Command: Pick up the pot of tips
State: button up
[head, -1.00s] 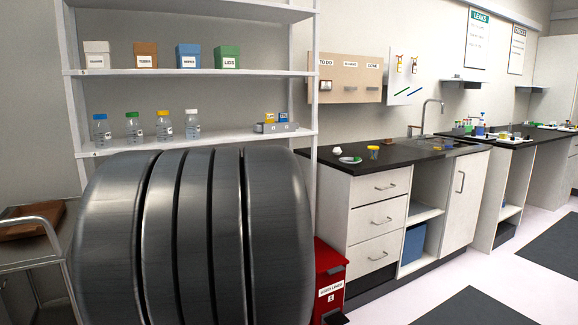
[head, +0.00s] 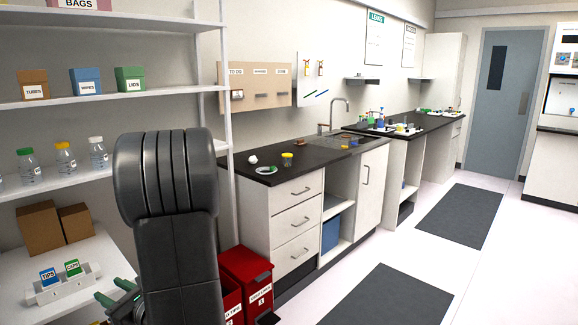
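A small blue pot labelled TIPS (head: 49,277) stands in a white holder (head: 42,298) on the low shelf at the lower left. A green pot labelled CAPS (head: 73,268) stands beside it in the same holder. My gripper (head: 115,292) shows partly at the lower left, just right of the holder and apart from the pots. Its two green fingers look spread, with nothing seen between them. My dark arm hides much of the area to its right.
Brown boxes (head: 40,228) stand behind the pots. Shelves above hold bottles (head: 66,158) and labelled boxes (head: 85,82). Red bins (head: 246,280) stand right of my arm, beside the counter (head: 285,177). The floor at right is open, with dark mats (head: 390,297).

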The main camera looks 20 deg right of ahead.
aim_at(287, 158)
jog(key=i+l+z, duration=0.4)
jog(key=i+z, duration=0.55)
jog(key=i, duration=0.15)
jog(key=i+z, duration=0.1)
jog(key=i, duration=1.6)
jog(key=l, duration=0.1)
